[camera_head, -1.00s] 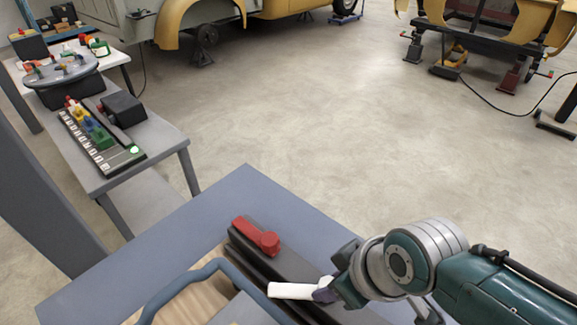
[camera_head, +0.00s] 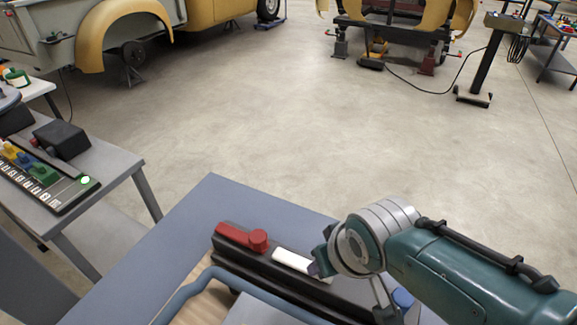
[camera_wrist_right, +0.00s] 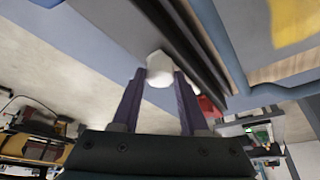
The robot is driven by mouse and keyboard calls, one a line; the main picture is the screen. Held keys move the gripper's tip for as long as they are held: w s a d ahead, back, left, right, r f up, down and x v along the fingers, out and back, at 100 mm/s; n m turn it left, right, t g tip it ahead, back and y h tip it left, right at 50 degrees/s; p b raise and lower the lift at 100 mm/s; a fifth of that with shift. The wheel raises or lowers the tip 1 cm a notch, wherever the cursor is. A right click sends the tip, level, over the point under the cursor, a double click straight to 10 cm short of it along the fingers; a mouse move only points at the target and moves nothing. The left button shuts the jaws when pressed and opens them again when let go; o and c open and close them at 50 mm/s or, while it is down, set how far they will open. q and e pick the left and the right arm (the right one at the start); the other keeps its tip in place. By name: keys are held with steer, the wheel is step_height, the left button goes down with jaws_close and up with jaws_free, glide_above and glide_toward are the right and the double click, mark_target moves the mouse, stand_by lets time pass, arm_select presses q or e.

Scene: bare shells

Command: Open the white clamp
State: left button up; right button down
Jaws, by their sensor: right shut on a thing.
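The white clamp (camera_head: 295,262) is a pale handle on the dark rail on the bench, beside the red clamp (camera_head: 240,236). It lies roughly along the rail. My right gripper (camera_head: 318,264) is at its right end, partly hidden by the wrist. In the right wrist view, the white clamp (camera_wrist_right: 159,68) shows end-on between the purple fingertips of my right gripper (camera_wrist_right: 160,76), which is shut on it. My left gripper is out of view.
A blue tubular handle (camera_head: 215,277) and a wooden surface lie in front of the rail (camera_head: 265,270). A blue knob (camera_head: 402,298) shows beneath my right arm. The bench's left part (camera_head: 150,255) is bare. A side table with coloured levers (camera_head: 35,168) stands at left.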

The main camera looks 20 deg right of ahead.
steer(key=shift+f, duration=0.1)
stand_by(0.3)
steer(key=shift+c, duration=2.1)
jaws_free()
steer(key=p+v, duration=0.5)
steer(key=v, duration=0.5)
